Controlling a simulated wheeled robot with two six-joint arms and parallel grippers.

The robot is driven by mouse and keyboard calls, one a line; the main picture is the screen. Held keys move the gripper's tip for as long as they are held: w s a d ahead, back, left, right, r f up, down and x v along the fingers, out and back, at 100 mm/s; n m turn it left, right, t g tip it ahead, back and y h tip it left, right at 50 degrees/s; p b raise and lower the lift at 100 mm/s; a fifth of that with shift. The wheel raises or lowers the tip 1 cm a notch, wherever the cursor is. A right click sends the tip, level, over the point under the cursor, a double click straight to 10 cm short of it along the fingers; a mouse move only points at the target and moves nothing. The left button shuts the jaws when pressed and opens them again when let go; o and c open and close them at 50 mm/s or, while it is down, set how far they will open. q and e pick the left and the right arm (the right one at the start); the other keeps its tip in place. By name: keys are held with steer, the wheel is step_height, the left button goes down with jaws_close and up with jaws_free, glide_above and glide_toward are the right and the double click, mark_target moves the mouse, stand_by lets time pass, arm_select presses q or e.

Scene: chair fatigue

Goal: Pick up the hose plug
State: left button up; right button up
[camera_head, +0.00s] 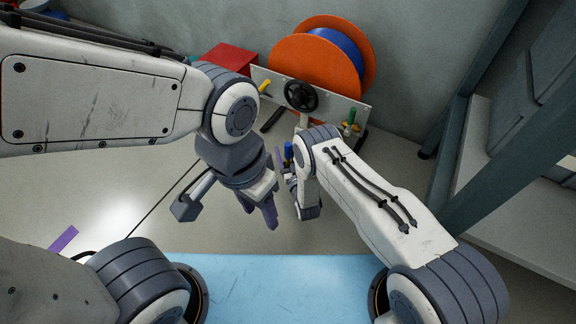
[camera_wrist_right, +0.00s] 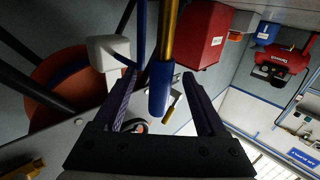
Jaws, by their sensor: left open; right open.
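The hose plug, a blue cylinder (camera_wrist_right: 159,90) on a brass-coloured shaft, lies between the two fingers of my right gripper (camera_wrist_right: 160,76) in the right wrist view. The fingers stand apart on both sides of it, with gaps visible. In the head view a small blue piece (camera_head: 288,152), apparently the same plug, shows beside my right gripper (camera_head: 287,172), which the arm partly hides. My left gripper (camera_head: 229,208) is open and empty above the floor, lower and to the left of the right one.
An orange reel (camera_head: 288,54) with blue hose stands at the back wall behind a pale panel (camera_head: 335,100) with a black handwheel (camera_head: 301,96). A red box (camera_head: 228,58) is left of it. A teal frame (camera_head: 500,150) stands right.

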jaws_close()
stand_by(1.3)
